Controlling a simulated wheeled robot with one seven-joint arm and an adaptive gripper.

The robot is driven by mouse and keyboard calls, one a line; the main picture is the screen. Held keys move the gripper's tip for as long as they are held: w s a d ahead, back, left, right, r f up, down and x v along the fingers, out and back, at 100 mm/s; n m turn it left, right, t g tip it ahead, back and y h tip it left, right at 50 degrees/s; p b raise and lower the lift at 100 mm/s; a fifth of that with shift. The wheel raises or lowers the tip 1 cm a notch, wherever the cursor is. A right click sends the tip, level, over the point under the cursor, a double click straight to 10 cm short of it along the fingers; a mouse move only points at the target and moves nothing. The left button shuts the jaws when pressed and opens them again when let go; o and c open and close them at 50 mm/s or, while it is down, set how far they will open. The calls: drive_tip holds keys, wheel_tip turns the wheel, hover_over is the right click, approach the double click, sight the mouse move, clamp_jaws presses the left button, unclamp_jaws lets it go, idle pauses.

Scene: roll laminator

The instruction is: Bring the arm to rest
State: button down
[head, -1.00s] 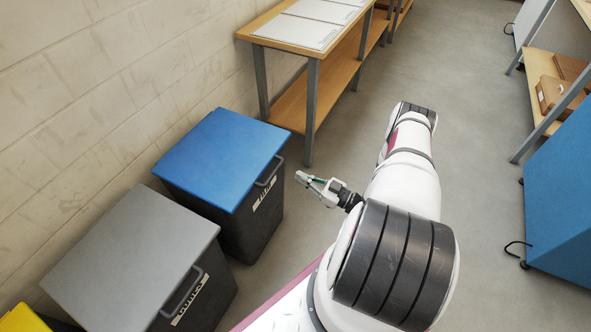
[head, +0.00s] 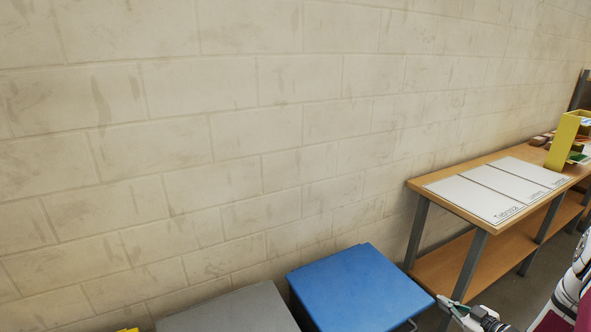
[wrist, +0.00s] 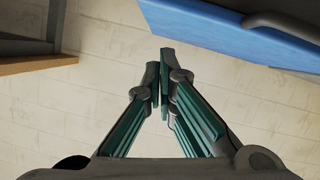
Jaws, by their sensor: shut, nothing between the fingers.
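My gripper (head: 458,310) shows at the bottom right of the head view, in front of the workbench and right of the blue-lidded bin. In the wrist view my gripper (wrist: 159,75) has its two green-padded fingers brought together, with nothing held between them. Part of my white arm shows at the right edge of the head view.
A blue-lidded bin (head: 360,288) and a grey-lidded bin (head: 230,312) stand along the block wall (head: 200,130). A wooden workbench (head: 416,183) with white panels stands at the right, with a yellow holder (head: 562,142) farther along. The blue lid (wrist: 235,32) also shows in the wrist view.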

drive_tip(key=w+r+m+g+h+p, duration=0.1)
drive_tip(key=w+r+h, duration=0.2)
drive_tip(key=r, duration=0.8)
drive_tip(key=w+r+g+h, duration=0.2)
drive_tip(key=w+r, duration=0.1)
drive_tip(key=r, duration=0.7)
drive_tip(key=s+a+r+m+g+h+p, duration=0.1)
drive_tip(key=s+a+r+h, duration=0.2)
drive_tip(key=r, duration=0.5)
drive_tip(key=s+a+r+m+g, duration=0.15)
drive_tip(key=a+r, duration=0.25)
drive_tip(key=r, duration=0.4)
drive_tip(key=s+a+r+m+g+p, duration=0.1)
drive_tip(key=s+a+r, duration=0.3)
drive_tip(key=s+a, duration=0.3)
drive_tip(key=s+a+r+m+g+p, duration=0.1)
drive_tip(key=s+a+r, duration=0.3)
drive_tip(key=s, duration=0.4)
drive_tip(key=s+a+g+y, duration=0.1)
drive_tip(key=s+a, duration=0.5)
drive_tip(key=s, duration=0.4)
drive_tip(key=s+a+m+g+y, duration=0.1)
drive_tip(key=s+a+y, duration=0.1)
drive_tip(key=s+a, duration=0.4)
drive_tip(key=s, duration=0.4)
drive_tip(key=shift+r+y+p, duration=0.3)
drive_tip(key=shift+r, duration=0.05)
